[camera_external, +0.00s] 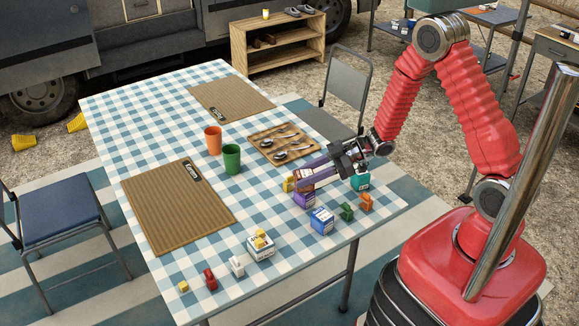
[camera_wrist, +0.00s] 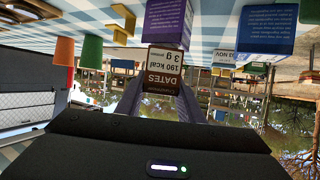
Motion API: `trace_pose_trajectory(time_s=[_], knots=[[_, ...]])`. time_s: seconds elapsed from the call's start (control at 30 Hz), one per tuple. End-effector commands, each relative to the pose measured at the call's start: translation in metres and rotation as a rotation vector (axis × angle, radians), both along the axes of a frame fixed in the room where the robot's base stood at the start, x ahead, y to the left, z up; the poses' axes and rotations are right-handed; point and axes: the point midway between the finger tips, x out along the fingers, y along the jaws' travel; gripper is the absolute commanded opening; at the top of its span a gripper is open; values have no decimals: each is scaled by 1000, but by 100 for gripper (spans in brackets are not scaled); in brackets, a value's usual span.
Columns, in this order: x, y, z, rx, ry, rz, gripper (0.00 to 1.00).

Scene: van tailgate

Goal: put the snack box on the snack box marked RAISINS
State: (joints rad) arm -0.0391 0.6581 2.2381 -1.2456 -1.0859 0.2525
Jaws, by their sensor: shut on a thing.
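My gripper (camera_external: 302,178) is shut on a small snack box marked DATES (camera_wrist: 163,70), with a white label and brown band; it appears upside down in the wrist view. In the external view this box (camera_external: 305,186) is mostly hidden by the fingers. It is directly above a purple snack box (camera_external: 304,201), very close to its top; I cannot tell whether they touch. The purple box also shows in the wrist view (camera_wrist: 162,20). I cannot read RAISINS on any box. A blue snack box (camera_external: 321,221) and a teal one (camera_external: 360,181) stand nearby.
A white box (camera_external: 260,250) with a yellow piece on it stands left of the blue box. Small green (camera_external: 346,212) and orange (camera_external: 366,202) pieces are at right. Orange (camera_external: 213,140) and green (camera_external: 232,158) cups and a cutlery tray (camera_external: 262,136) lie beyond.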

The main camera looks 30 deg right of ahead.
Motion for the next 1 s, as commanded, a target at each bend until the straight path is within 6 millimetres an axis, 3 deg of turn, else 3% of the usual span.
trace_pose_trajectory(time_s=[0.47,0.5,0.73,1.0], knots=[[0,0,-6,1,-1,0,10],[0,0,-6,1,-1,0,37],[0,0,-6,0,-1,0,53],[0,0,-5,0,-1,0,53]])
